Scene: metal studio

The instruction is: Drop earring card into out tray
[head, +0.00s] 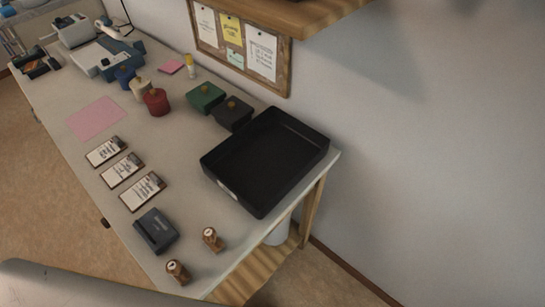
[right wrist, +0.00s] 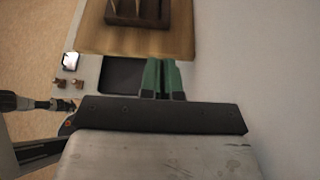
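The black out tray (head: 262,165) lies empty at the near right end of the table. It also shows as a dark rectangle in the right wrist view (right wrist: 122,76). Three white cards with dark print and brown edges, a near one (head: 142,191), a middle one (head: 121,170) and a far one (head: 105,151), lie in a row left of the tray. I cannot tell which is the earring card. My right gripper (right wrist: 162,78) has green fingers close together, with nothing clearly between them. A dark arm part, probably my left gripper (right wrist: 76,104), enters at left; its fingers are unclear.
A dark box (head: 156,231) and two wooden stamps (head: 212,239) (head: 177,272) stand near the front. Green (head: 206,97) and dark (head: 233,113) boxes sit behind the tray. A pink sheet (head: 96,119) lies farther back. A wooden shelf (head: 290,14) overhangs the wall side.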

